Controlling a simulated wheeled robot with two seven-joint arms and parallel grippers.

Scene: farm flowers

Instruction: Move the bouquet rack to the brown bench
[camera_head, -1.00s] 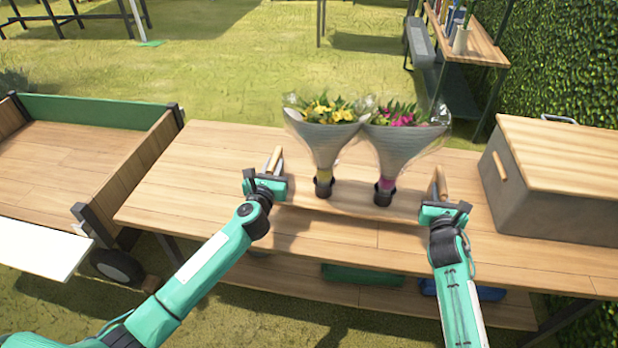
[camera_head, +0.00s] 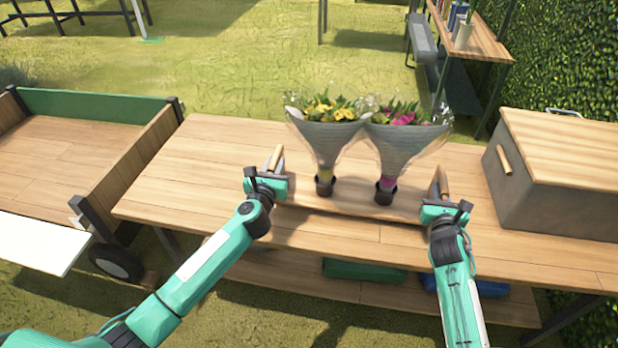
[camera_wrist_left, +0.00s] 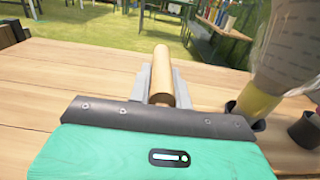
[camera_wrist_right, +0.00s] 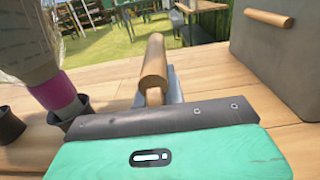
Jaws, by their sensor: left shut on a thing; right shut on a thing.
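My left gripper (camera_head: 279,181) is shut on the left handle, which shows in the left wrist view (camera_wrist_left: 162,76). My right gripper (camera_head: 444,205) is shut on the right handle, which shows in the right wrist view (camera_wrist_right: 153,65). The rack is over the brown wooden bench (camera_head: 200,165); I cannot tell whether it touches the top.
A grey box with a wooden lid (camera_head: 565,150) stands on the bench at the right. A wooden cart with a green side (camera_head: 90,106) is at the left. Green and blue items lie on the bench's lower shelf. The bench top left of the rack is clear.

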